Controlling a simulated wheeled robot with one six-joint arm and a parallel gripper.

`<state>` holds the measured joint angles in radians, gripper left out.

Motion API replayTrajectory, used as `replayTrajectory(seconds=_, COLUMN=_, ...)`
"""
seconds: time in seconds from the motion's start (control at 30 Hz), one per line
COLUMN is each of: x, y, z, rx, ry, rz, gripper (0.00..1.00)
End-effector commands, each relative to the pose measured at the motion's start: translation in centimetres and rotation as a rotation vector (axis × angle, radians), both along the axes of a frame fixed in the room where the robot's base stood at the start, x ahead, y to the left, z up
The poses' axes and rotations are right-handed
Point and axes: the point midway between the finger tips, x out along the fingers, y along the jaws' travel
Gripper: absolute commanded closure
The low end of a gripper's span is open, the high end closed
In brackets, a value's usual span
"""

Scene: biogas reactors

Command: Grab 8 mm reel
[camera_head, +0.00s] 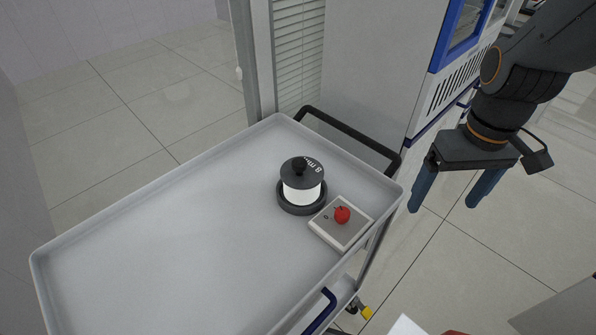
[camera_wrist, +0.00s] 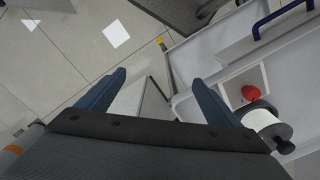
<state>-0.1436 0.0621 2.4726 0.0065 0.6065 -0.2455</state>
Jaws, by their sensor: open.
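The 8 mm reel (camera_head: 302,194) stands upright on the grey cart's top tray near its far right end. It has a black top with white "8 m…" lettering, a black knob, a white middle and a wider dark base. In the wrist view the reel (camera_wrist: 262,120) is at the lower right, beyond the right finger and partly cut off by my gripper body. My gripper (camera_head: 446,199) is open and empty, with blue fingers pointing down. It hangs to the right of the cart, apart from the reel. It also shows in the wrist view (camera_wrist: 160,88).
The cart tray (camera_head: 170,240) has a raised rim and is otherwise bare. A black handle (camera_head: 350,136) rises at its far end. A grey and blue cabinet (camera_head: 385,60) stands behind.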

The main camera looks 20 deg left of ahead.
Motion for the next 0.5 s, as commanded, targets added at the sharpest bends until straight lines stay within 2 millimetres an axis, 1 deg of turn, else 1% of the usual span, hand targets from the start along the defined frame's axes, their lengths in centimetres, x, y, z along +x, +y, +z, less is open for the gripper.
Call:
replayTrajectory(seconds=0.03, x=0.8, y=2.6, z=1.0, rx=0.000, ry=0.000, rz=0.156, gripper=0.09)
replayTrajectory(seconds=0.07, x=1.2, y=4.0, z=1.4, rx=0.000, ry=0.000, rz=0.255, gripper=0.09)
replayTrajectory(seconds=0.1, x=1.7, y=6.2, z=1.9, rx=0.000, ry=-0.001, rz=0.391, gripper=0.09)
replayTrajectory(seconds=0.17, x=2.1, y=9.4, z=2.6, rx=0.000, ry=-0.001, rz=0.593, gripper=0.09)
replayTrajectory(seconds=0.2, x=2.3, y=11.6, z=3.0, rx=-0.001, ry=-0.001, rz=0.726, gripper=0.09)
replayTrajectory(seconds=0.27, x=2.3, y=14.9, z=3.5, rx=-0.001, ry=-0.001, rz=0.917, gripper=0.09)
replayTrajectory(seconds=0.3, x=2.2, y=16.9, z=3.9, rx=-0.002, ry=-0.001, rz=1.038, gripper=0.09)
replayTrajectory(seconds=0.37, x=1.8, y=19.8, z=4.3, rx=-0.001, ry=0.000, rz=1.203, gripper=0.09)
replayTrajectory(seconds=0.4, x=1.5, y=21.5, z=4.5, rx=-0.002, ry=-0.002, rz=1.301, gripper=0.09)
replayTrajectory(seconds=0.5, x=0.7, y=24.9, z=4.9, rx=-0.001, ry=-0.003, rz=1.498, gripper=0.09)
